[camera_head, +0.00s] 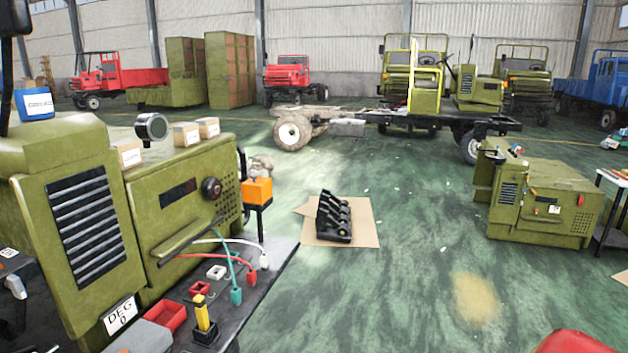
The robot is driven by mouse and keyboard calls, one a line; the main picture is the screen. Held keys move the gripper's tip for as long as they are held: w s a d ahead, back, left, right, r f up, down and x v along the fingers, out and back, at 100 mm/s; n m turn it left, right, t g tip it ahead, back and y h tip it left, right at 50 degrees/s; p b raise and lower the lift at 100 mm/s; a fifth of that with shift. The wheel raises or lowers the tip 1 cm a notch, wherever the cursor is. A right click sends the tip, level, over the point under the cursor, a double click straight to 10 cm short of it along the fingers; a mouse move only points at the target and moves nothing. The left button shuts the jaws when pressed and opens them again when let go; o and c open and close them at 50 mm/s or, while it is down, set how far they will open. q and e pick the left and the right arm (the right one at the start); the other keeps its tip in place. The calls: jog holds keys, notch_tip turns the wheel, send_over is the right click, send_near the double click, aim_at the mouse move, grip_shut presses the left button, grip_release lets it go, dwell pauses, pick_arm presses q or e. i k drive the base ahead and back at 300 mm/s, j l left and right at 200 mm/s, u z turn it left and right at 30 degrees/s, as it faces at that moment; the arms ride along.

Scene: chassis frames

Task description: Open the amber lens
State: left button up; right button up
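An orange, box-shaped lens (257,191), which looks like the amber lens, sits on a dark upright post beside the olive-green vehicle body (180,200). A greyish, blurry lump shows just behind and above it. I cannot tell from here whether the lens is closed, and no hinge or catch can be made out. Neither of my grippers can be made out in this view.
A dark ledge (255,285) carries coloured cables, a red tray (166,316) and a yellow-handled part (203,313). A black rack (332,217) stands on cardboard (366,228). An olive machine (540,205) stands right. The green floor between is mostly clear.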

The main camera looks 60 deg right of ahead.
aim_at(256, 190)
jog(key=z, duration=1.5)
jog(key=u, duration=0.3)
jog(key=i+l+u, duration=0.3)
jog(key=l+u, duration=0.25)
jog(key=i+l+u, duration=0.15)
jog(key=l+u, duration=0.15)
